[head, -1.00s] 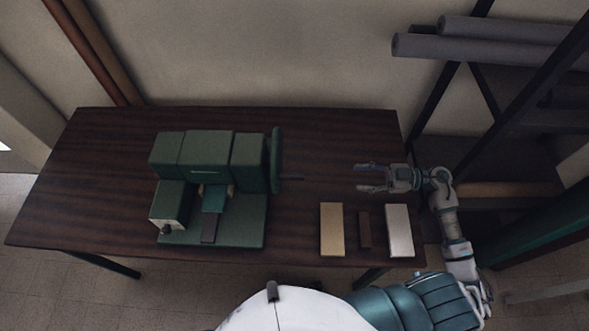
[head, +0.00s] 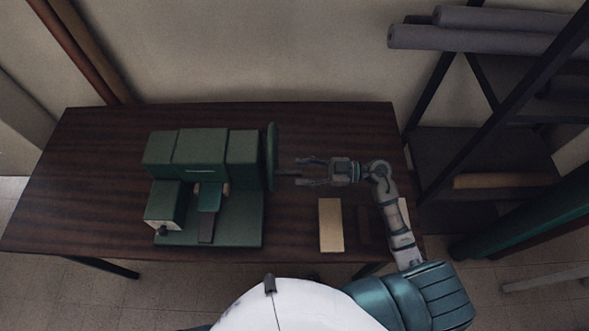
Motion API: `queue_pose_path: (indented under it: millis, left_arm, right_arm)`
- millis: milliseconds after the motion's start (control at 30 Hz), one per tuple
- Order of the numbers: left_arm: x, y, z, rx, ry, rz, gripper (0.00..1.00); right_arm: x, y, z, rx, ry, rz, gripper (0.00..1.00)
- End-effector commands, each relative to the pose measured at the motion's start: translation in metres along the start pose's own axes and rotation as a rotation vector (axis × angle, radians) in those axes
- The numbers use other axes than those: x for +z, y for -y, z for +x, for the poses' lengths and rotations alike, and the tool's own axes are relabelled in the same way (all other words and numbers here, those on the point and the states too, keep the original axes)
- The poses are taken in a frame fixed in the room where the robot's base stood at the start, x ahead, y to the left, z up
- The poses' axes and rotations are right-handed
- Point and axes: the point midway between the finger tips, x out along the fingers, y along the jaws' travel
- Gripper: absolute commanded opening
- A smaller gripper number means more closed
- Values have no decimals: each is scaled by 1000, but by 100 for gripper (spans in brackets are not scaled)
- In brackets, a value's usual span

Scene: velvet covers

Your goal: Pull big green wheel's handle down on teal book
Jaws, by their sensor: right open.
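A green press machine (head: 185,149) stands on the dark wooden table. Its big green wheel (head: 272,157) shows nearly edge-on at the machine's right side. A thin dark handle (head: 288,173) sticks out from the wheel to the right. A teal book (head: 209,197) lies in the machine's middle, under the head, above a dark strip. My right gripper (head: 304,172) is open and points left, its fingertips close to the end of the handle. I cannot tell whether the fingers touch or straddle it. My left gripper is not in view.
A tan block (head: 331,225) lies on the table, with a dark brown block (head: 364,222) and a pale block (head: 403,212) partly behind my right forearm. A shelf rack with grey rolls (head: 460,38) stands at the right. The table's left part is clear.

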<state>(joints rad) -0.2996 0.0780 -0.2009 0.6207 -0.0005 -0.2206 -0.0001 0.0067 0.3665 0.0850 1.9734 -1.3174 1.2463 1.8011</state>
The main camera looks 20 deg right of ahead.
Motion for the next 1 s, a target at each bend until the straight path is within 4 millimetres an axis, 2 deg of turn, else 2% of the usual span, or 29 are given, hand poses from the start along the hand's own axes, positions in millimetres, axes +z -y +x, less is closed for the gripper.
queue_pose_path:
  millis: [100, 200, 533, 567, 733, 1000]
  left_arm:
    - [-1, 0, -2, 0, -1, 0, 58]
    - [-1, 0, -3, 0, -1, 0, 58]
    - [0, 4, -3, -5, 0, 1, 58]
    - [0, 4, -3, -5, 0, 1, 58]
    - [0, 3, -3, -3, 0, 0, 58]
    - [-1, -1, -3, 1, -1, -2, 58]
  right_arm:
    - [-2, 1, 20, -1, -1, -2, 48]
    - [-1, 1, 27, -2, 1, -2, 48]
    - [1, -1, 25, 1, -3, 1, 48]
    - [1, -1, 24, 1, -3, 1, 42]
    - [1, 0, 26, 0, -2, 0, 0]
    - [0, -1, 28, 2, 0, -4, 0]
